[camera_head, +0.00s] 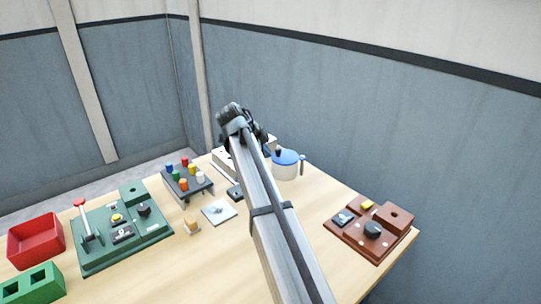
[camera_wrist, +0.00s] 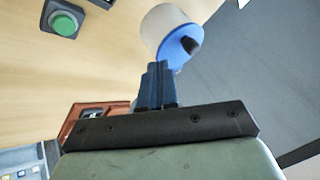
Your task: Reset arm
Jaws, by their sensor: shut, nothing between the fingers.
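My gripper (camera_wrist: 158,70) shows in the wrist view with its dark fingers together and nothing between them. In the head view my arm reaches out over the table toward the back, and its end hides the fingers. In the wrist view the fingertips appear close to a white pot with a blue lid (camera_wrist: 172,40); I cannot tell how far apart they are. In the head view the pot (camera_head: 287,166) stands upright at the back of the table, just right of my arm.
A brown board (camera_head: 345,235) lies at the right edge. A green board (camera_head: 95,255), a red bin (camera_head: 38,238) and a green block (camera_head: 30,284) are at the left. A dark rack of coloured pegs (camera_head: 202,188) stands behind a white plate (camera_head: 230,212). A green button (camera_wrist: 63,22) shows in the wrist view.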

